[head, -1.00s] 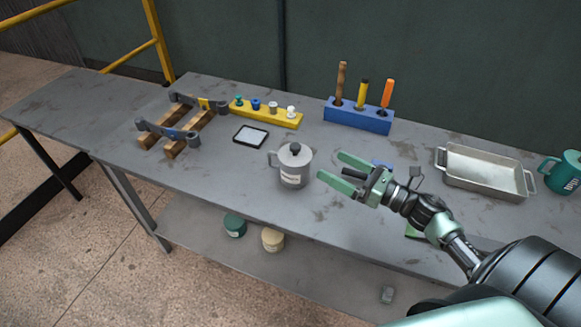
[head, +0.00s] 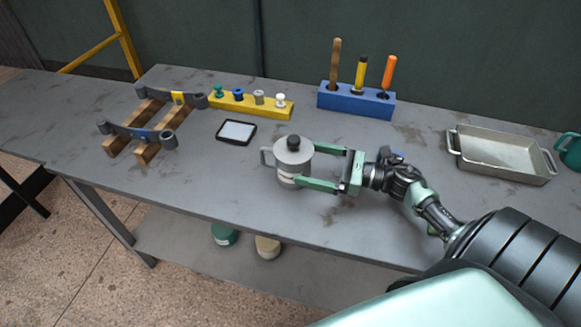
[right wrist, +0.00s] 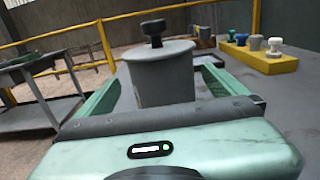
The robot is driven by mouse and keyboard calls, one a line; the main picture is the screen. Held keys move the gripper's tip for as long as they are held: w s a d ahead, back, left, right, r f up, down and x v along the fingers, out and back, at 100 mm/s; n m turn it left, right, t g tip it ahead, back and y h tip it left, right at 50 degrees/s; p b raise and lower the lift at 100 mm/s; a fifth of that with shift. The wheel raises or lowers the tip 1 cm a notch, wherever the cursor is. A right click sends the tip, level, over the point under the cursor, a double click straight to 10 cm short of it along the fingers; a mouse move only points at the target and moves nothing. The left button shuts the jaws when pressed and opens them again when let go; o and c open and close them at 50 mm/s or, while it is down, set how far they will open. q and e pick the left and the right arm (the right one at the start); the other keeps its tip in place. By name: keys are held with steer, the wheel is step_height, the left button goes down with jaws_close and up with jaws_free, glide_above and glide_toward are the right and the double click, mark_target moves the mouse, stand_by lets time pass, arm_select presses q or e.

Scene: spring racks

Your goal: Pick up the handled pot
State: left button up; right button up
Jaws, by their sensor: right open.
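The handled pot (head: 292,158) is a grey, lidded pot with a black knob. It stands upright on the grey workbench, its handle toward the left in the head view. In the right wrist view the pot (right wrist: 162,78) stands straight ahead, between the two fingers. My right gripper (head: 308,168) is open, with its green fingers on either side of the pot's body, one on the far side and one on the near side. Whether the fingers touch the pot is not clear. My left gripper is not in view.
A black-framed tablet (head: 236,132), a yellow peg block (head: 245,107) and springs on wooden bars (head: 150,150) lie to the left. A blue tool holder (head: 355,101) stands behind. A metal tray (head: 500,157) and a green mug (head: 570,155) are at right.

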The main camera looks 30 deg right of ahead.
mark_target(292, 156)
steer(key=x, duration=0.1)
steer(key=p+x, duration=0.1)
steer(key=x, duration=0.1)
steer(key=p+x, duration=0.1)
steer(key=shift+w+a+r, duration=0.15)
steer(key=shift+w+r, duration=0.15)
steer(key=shift+w, duration=0.05)
steer(key=shift+w+a+f, duration=0.1)
steer(key=shift+w+a, duration=0.1)
steer(key=shift+w, duration=0.05)
steer(key=shift+s, duration=0.1)
steer(key=shift+c, duration=0.3)
steer(key=c, duration=1.8)
